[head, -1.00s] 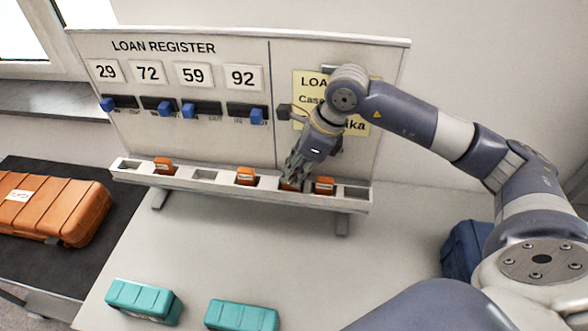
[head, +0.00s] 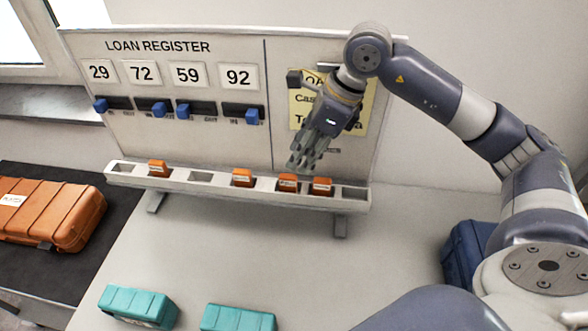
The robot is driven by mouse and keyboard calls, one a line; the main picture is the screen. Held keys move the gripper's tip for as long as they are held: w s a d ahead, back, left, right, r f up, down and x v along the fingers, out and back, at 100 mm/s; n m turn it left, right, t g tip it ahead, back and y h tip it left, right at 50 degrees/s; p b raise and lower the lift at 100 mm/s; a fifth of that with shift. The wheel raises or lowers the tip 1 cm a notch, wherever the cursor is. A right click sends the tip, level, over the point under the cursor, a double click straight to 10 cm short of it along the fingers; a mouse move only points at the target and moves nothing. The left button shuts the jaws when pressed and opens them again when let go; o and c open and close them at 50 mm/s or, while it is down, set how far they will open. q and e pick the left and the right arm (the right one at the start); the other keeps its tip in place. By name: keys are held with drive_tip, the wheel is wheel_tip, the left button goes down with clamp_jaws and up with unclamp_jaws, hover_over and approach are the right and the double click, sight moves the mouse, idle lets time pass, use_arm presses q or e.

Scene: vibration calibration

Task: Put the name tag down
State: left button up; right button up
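Several orange name tags stand in the slots of a long pale rack (head: 215,182) below the loan register board. One orange tag (head: 287,182) sits in a slot right of the middle, close beside another orange tag (head: 322,186). Two more orange tags, one at the left (head: 157,167) and one at the middle (head: 242,177), stand further left. My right gripper (head: 303,164) hangs just above the tag right of the middle, apart from it, with its fingers pointing down. It looks open and empty. My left gripper is out of view.
The loan register board (head: 250,50) rises behind the rack, with blue sliders and a yellow card (head: 360,95) partly behind my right gripper. Two teal cases (head: 138,306) (head: 238,318) lie at the front. An orange case (head: 50,212) lies left. The table's middle is clear.

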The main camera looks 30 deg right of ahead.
drive_tip(key=v, duration=0.5)
idle(0.5)
